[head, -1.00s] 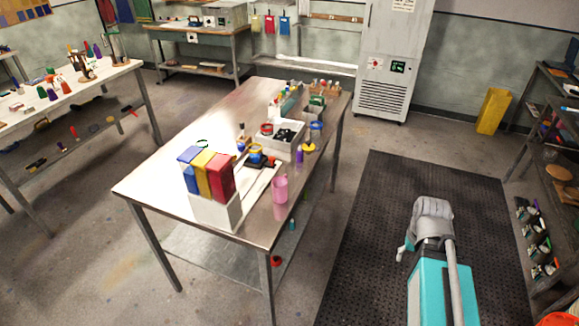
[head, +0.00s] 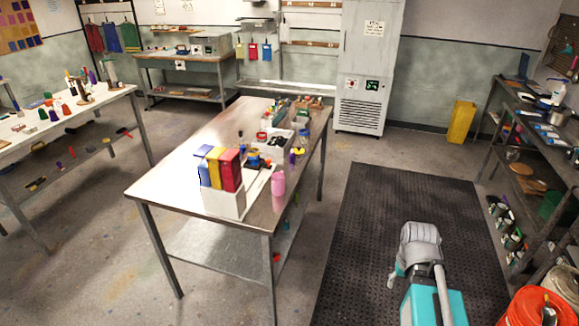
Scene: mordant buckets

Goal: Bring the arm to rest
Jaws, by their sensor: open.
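My arm (head: 420,245) shows at the lower right of the head view, grey and folded above my teal body (head: 434,308). One grey link runs back toward the camera. A small pale part of the arm sticks out on its left side and points down. I cannot make out gripper fingers; the end of the arm seems hidden or out of the picture. Nothing held can be seen. The arm is over the dark floor mat (head: 360,255), clear of the steel table (head: 165,183) to the left.
The table carries a white holder (head: 223,203) with blue, yellow and red boxes, and a pink cup (head: 278,184). A shelf rack (head: 490,150) and an orange bucket (head: 530,308) stand at right. A yellow bin (head: 461,122) and grey cabinet (head: 365,65) stand behind. The mat ahead is clear.

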